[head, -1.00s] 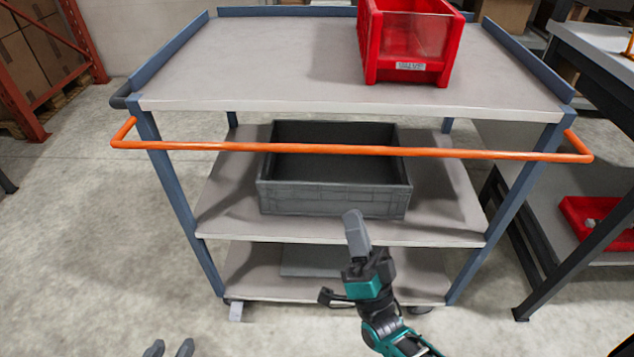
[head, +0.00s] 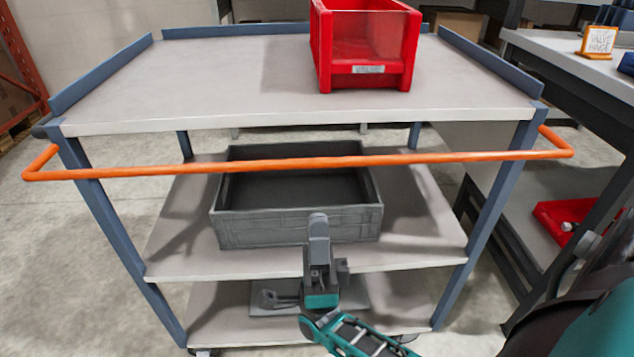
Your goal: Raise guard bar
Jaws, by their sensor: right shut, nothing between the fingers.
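The orange guard bar (head: 300,164) runs across the front of a three-shelf cart, below the edge of its top shelf (head: 200,70). Its ends bend back to the cart's blue posts. My right gripper (head: 318,222) is shut and empty. It points up in front of the middle shelf and overlaps the front of the grey crate in the picture. Its fingertip shows below the bar, apart from it. My left gripper is out of view.
A grey crate (head: 235,232) sits on the middle shelf behind the bar. A red bin (head: 366,70) stands on the top shelf. A dark-framed workbench (head: 560,78) with a small sign (head: 599,41) is close on the right. Open floor shows at left.

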